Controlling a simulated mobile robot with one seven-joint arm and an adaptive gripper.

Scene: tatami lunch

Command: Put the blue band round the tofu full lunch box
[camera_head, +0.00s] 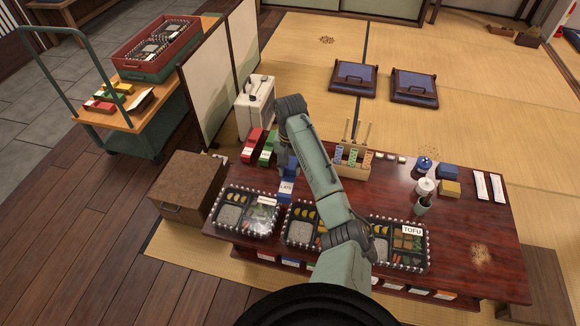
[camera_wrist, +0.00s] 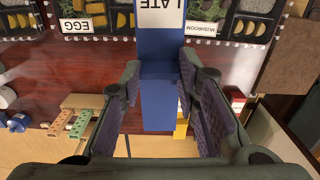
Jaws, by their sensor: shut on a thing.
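My gripper (camera_head: 287,167) is shut on the blue band (camera_head: 286,189), which has a white label reading "LATE". The wrist view shows the blue band (camera_wrist: 157,95) between the two fingers, with its label towards the lunch boxes. The tofu lunch box (camera_head: 399,265) sits at the right of the row on the dark red table, filled with food and marked "TOFU". The gripper and band are left of it, clear of it, near the back edge of the other boxes. My arm crosses in front of part of the row and covers the tofu box's left edge.
The mushroom lunch box (camera_head: 247,212) and the egg lunch box (camera_head: 301,228) stand left of the tofu box. A red band (camera_head: 252,146) and a green band (camera_head: 267,150) stand behind. A wooden rack (camera_head: 353,163) and a dark green cup (camera_head: 422,206) are behind the boxes.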

